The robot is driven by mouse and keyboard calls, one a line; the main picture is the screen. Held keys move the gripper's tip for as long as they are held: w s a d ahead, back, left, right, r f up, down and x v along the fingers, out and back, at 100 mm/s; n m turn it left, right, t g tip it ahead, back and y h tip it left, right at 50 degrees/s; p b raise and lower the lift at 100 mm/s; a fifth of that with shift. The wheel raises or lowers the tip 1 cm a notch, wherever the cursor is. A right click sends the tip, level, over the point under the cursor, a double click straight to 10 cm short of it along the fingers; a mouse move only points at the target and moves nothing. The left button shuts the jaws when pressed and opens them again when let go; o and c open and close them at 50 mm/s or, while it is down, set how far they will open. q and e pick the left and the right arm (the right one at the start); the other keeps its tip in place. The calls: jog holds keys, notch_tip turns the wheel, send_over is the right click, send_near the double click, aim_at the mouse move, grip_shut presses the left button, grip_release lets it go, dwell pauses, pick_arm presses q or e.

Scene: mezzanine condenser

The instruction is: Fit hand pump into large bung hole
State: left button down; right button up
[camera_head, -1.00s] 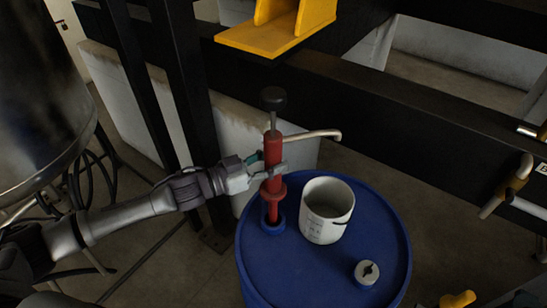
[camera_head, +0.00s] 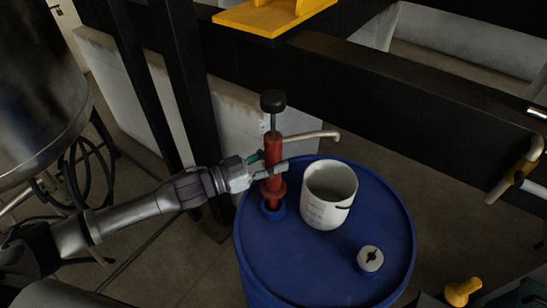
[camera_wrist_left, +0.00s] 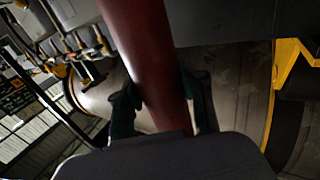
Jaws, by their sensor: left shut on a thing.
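The hand pump (camera_head: 274,150) is a red tube with a black knob on top and a pale spout pointing right. It stands nearly upright over the blue drum (camera_head: 310,262). Its lower end is in the blue-ringed large bung hole (camera_head: 272,211) at the drum top's left; red tube still shows between its flange and the ring. My left gripper (camera_head: 268,173) is shut on the pump's body above the flange. In the left wrist view, the red tube (camera_wrist_left: 150,55) runs between the two dark fingers. The tube's end inside the drum is hidden.
A white measuring jug (camera_head: 327,200) stands on the drum just right of the pump. A small capped bung (camera_head: 370,258) is at the drum's right front. Black beams (camera_head: 420,105) and a yellow bracket (camera_head: 270,18) lie behind. A metal tank (camera_head: 35,80) stands left.

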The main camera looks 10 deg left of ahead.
aim_at(273, 179)
pick_arm(q)
jog(key=shift+f+b, duration=2.15)
jog(key=shift+f, duration=1.25)
jog(key=c, duration=0.6)
grip_release()
jog(key=shift+f, duration=0.25)
jog(key=v, duration=1.2)
jog(key=shift+s+r, duration=0.1)
jog(key=shift+r, duration=0.05)
